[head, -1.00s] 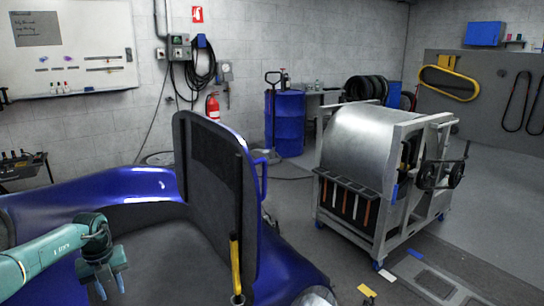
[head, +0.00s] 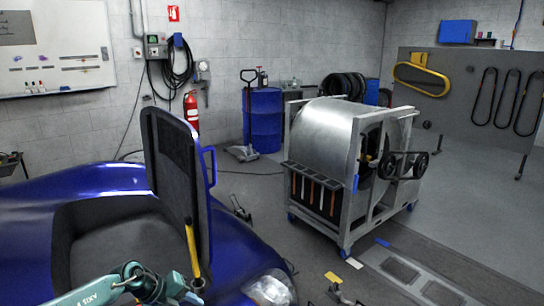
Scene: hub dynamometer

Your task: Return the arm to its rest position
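My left arm comes in at the bottom left of the head view. My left gripper (head: 188,296) is low in the frame, in front of the blue car's opening. Its fingers are small and partly cut off by the bottom edge. They look apart, with nothing seen between them. My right gripper is not in view.
The blue car body (head: 95,183) fills the lower left, with its dark raised panel (head: 172,175) and a yellow-handled bar (head: 191,245) near my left gripper. The dynamometer drum (head: 325,130) stands on a wheeled frame at right.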

